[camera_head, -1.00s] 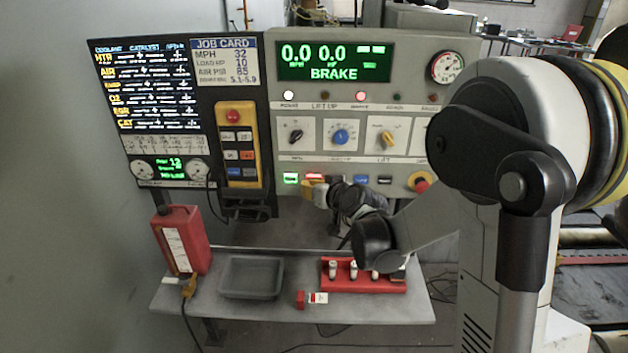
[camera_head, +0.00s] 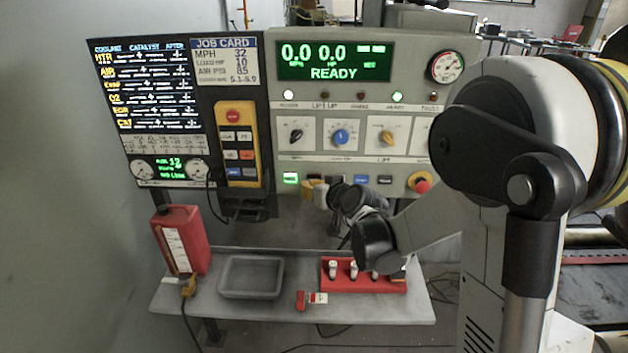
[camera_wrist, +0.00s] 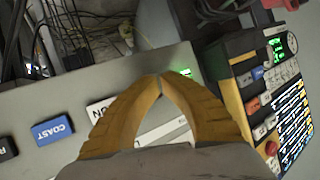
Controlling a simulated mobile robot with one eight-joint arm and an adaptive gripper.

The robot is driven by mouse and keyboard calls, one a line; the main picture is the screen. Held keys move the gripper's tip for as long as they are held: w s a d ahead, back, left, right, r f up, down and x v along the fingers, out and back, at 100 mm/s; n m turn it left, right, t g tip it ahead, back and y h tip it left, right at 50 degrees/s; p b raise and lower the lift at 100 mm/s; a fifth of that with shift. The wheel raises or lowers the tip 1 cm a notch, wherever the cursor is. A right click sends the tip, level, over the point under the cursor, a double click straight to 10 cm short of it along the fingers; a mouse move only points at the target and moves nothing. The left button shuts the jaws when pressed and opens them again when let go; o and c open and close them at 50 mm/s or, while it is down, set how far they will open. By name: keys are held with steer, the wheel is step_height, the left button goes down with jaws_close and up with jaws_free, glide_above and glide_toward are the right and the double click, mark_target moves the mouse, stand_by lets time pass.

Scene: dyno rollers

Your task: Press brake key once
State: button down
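The console (camera_head: 345,147) stands ahead with a row of keys along its lower edge. Its display (camera_head: 335,62) reads READY in green. The brake key cannot be made out; the key spot between the green-lit key (camera_head: 291,178) and the blue key (camera_head: 361,180) is covered by my gripper (camera_head: 310,186). In the wrist view my gripper (camera_wrist: 160,78) has its yellow fingers meeting at the tips, with nothing between them. The green-lit key (camera_wrist: 185,72) lies just right of the tips, and a blue COAST key (camera_wrist: 52,131) lies to the left. Contact cannot be told.
A yellow pendant (camera_head: 237,140) hangs left of the keys, and a red emergency knob (camera_head: 421,186) sits at the right. Below, the shelf (camera_head: 200,300) holds a red jug (camera_head: 181,240), a grey tray (camera_head: 250,293) and a red rack (camera_head: 345,286).

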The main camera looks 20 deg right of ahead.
steer(key=shift+s+a, duration=0.15)
steer(key=shift+s, duration=0.2)
steer(key=shift+s+a, duration=0.25)
steer(key=shift+s, duration=0.55)
steer(key=shift+s+a, duration=0.25)
steer(key=shift+s, duration=0.5)
steer(key=shift+s+a, duration=0.25)
steer(key=shift+s, duration=0.55)
steer(key=s+r+g+h, duration=0.1)
steer(key=s+g, duration=0.2)
steer(key=s, duration=1.1)
steer(key=s+d+r+g+h, duration=0.1)
steer(key=s+g, duration=0.2)
steer(key=s, duration=1.1)
steer(key=shift+d+r+h, duration=0.3)
steer(key=shift+h, duration=0.1)
